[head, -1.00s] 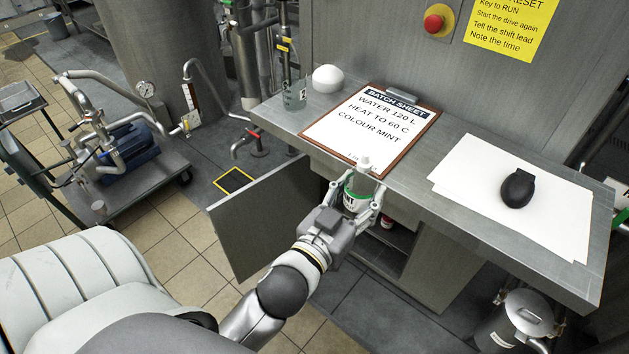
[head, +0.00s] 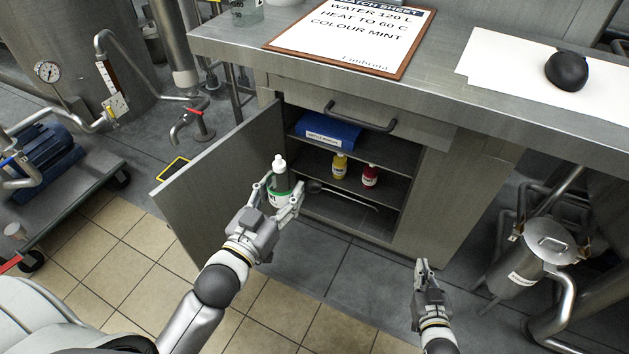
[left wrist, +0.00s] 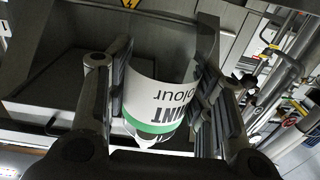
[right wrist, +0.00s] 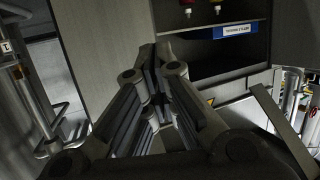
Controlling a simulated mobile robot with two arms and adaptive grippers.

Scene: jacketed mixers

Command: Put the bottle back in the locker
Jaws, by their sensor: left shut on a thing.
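The bottle (head: 281,184) has a white cap, a clear greenish body and a white and green label. It is upright in my left gripper (head: 277,190), which is shut on it. Its MINT colour label (left wrist: 158,105) shows upside down between the fingers in the left wrist view. The locker (head: 425,190) is the cabinet under the bench, with its door (head: 225,180) swung open to the left. The bottle is in front of the opening, near the door's inner side. My right gripper (head: 426,266) is empty and shut, low in front of the locker's right side.
Inside the locker are a blue box (head: 328,131), a yellow bottle (head: 339,166) and a red bottle (head: 370,176) on shelves. A long ladle-like tool (head: 345,195) lies lower. A steel vessel (head: 540,255) stands at right. A clipboard (head: 350,35) lies on the bench.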

